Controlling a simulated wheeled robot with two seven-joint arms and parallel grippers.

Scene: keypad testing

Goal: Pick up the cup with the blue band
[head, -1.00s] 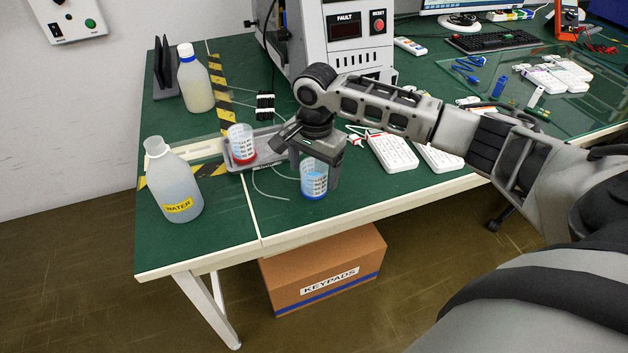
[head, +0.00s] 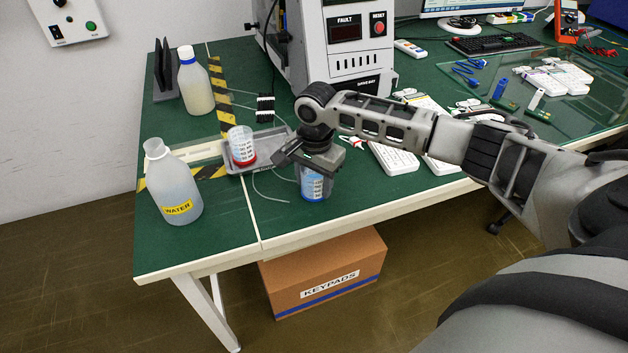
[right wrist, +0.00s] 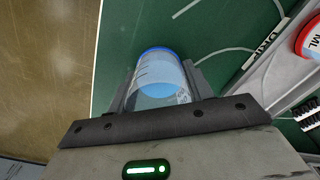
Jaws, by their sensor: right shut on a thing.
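The cup with the blue band (head: 313,186) is clear with printed markings and stands near the front edge of the green table. My right gripper (head: 314,178) is above and around it, shut on it, and hides its upper part. In the right wrist view the blue-banded cup (right wrist: 160,82) sits between the two fingers of my right gripper (right wrist: 158,92), with light blue showing inside. A similar cup with a red band (head: 241,146) stands on a grey tray (head: 268,143) to the left; part of it shows in the right wrist view (right wrist: 309,40). My left gripper is not in view.
A water bottle (head: 174,184) stands at the front left, and a blue-capped bottle (head: 195,82) behind it. White keypads (head: 394,158) lie right of the gripper. A thin tube (head: 262,190) lies left of the cup. The fault machine (head: 345,45) stands behind.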

